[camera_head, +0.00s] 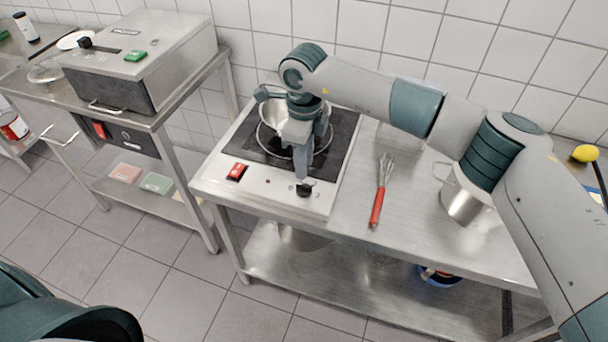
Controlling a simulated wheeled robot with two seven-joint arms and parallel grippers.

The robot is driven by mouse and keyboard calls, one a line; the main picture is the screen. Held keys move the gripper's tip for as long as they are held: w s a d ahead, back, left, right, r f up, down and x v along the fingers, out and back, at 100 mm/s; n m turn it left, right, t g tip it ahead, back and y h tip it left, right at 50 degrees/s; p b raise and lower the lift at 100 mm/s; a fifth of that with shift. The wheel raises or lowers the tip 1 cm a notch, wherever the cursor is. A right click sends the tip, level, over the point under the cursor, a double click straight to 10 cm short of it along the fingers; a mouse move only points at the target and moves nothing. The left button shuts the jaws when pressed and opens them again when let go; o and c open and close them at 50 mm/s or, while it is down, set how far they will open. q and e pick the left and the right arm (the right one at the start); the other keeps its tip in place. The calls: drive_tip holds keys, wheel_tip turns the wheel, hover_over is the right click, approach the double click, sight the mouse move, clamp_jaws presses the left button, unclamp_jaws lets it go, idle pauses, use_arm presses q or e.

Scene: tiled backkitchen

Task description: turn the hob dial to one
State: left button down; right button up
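The hob (258,184) is a white and black unit set at the left of the steel table. Its black dial (304,190) sits on the front panel, right of a red switch (237,172). My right gripper (302,174) points down just above and behind the dial. Its fingertips look close to the dial, but I cannot tell whether they touch it. The fingers overlap from this angle, so their opening does not show. The dial's setting is too small to read. My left gripper is out of view; only a dark part of my body shows at the lower left.
A metal pan (273,120) stands on the hob's black top, partly behind my gripper. A red-handled whisk (378,200) lies to the right, then a steel pot (461,200) under my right arm. A steel appliance (150,50) stands on the left table. Tiled wall is behind.

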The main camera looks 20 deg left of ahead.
sight(304, 185)
wheel_tip(304, 185, down, 5)
drive_tip(key=shift+f+p, duration=0.1)
drive_tip(key=shift+p, duration=0.65)
drive_tip(key=shift+f, duration=0.8)
clamp_jaws()
